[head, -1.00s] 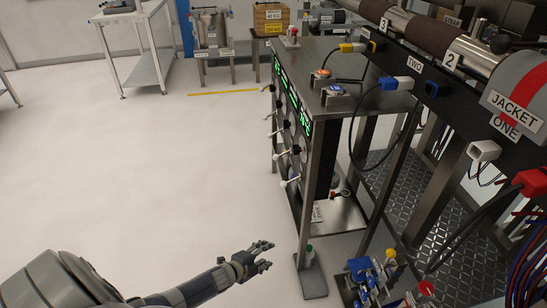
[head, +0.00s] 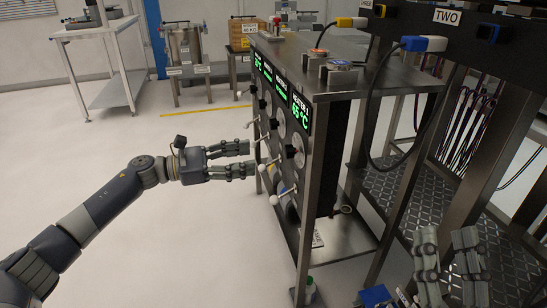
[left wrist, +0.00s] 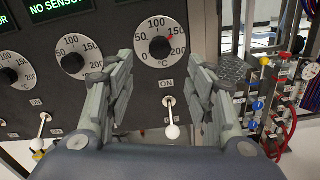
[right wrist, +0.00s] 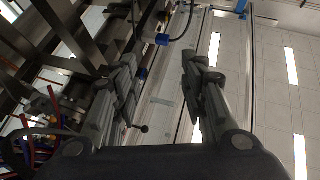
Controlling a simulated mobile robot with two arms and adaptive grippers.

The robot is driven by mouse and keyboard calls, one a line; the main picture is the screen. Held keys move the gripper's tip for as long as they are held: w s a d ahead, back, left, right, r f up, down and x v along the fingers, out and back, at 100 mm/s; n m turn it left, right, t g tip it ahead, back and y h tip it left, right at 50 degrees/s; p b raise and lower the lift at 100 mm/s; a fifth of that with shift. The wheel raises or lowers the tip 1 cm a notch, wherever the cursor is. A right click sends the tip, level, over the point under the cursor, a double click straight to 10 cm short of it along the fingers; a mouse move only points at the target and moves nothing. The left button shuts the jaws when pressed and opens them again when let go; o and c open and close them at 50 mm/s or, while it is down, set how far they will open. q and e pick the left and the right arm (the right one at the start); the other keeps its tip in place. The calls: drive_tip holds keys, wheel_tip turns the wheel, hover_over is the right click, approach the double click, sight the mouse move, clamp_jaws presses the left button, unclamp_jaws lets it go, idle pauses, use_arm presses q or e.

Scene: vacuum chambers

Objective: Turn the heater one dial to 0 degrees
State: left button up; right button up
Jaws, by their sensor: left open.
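The heater one dial (left wrist: 160,47) is a black knob with a red mark on a white scale, directly ahead between my left fingers in the left wrist view. Its red mark sits off the 0, toward the scale's upper right. In the head view the dial (head: 299,149) is on the panel below the green "HEATER 1, 65 °C" display (head: 300,112). My left gripper (head: 253,159) is open and faces the panel; it shows no hold on the knob (left wrist: 160,84). My right gripper (head: 450,250) is open and empty at the lower right.
Other dials (left wrist: 73,62) line the panel left of this one. The steel cabinet (head: 333,78) carries small devices on top. Cabled rack (head: 440,60) stands right.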

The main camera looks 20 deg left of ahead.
sight(284, 152)
use_arm(q)
drive_tip(key=x, duration=1)
drive_tip(key=shift+w+d+b, duration=0.2)
drive_tip(key=shift+b, duration=0.15)
use_arm(e)
drive_tip(key=s+r+t, duration=0.2)
drive_tip(key=r, duration=0.1)
drive_tip(key=shift+s+d, duration=0.2)
use_arm(q)
drive_tip(key=c, duration=1.1)
